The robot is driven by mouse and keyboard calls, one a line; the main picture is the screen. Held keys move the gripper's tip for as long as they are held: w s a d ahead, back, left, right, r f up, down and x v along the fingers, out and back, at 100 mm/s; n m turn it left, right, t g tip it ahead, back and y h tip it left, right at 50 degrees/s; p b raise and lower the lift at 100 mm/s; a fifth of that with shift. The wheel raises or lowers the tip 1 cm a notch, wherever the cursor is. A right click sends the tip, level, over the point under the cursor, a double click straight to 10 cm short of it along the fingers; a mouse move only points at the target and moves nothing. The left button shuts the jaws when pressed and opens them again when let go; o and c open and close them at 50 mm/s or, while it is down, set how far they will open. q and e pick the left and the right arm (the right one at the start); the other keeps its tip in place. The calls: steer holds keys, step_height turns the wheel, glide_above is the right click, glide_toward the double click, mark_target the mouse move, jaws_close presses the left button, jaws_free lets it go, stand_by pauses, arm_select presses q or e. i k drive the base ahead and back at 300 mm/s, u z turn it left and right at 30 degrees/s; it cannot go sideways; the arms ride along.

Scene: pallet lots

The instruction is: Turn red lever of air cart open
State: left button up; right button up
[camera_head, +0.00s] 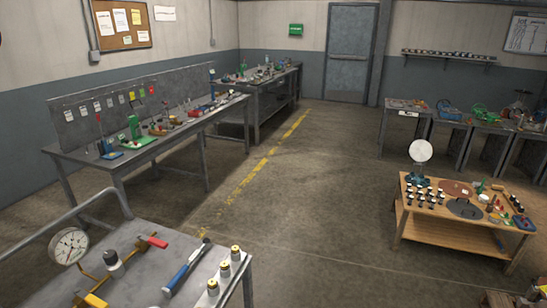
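A metal-topped cart (205,255) with a tubular rail fills the lower left of the head view, cut off by the frame's bottom edge. A red lever (154,241) sits at the far end of a brass pipe run on its top. A yellow lever (95,300) is at the near end, partly cut off. A black and grey knob-like fitting (113,262) stands between them. A round white dial gauge (69,246) stands at the left. Whether the red lever's valve is open or shut is too small to tell. Neither of my grippers is in view.
A blue-handled tool (186,267) and white cylinders with yellow tops (235,253) are on the cart's right side. A long grey bench (170,150) stands behind it. A wooden table (450,239) with small parts is at the right. Open floor (310,200) lies between them.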

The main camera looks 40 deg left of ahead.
mark_target(152, 240)
steer(key=i, duration=2.8)
steer(key=u, duration=3.5)
steer(key=i, duration=0.5)
steer(key=z, duration=0.05)
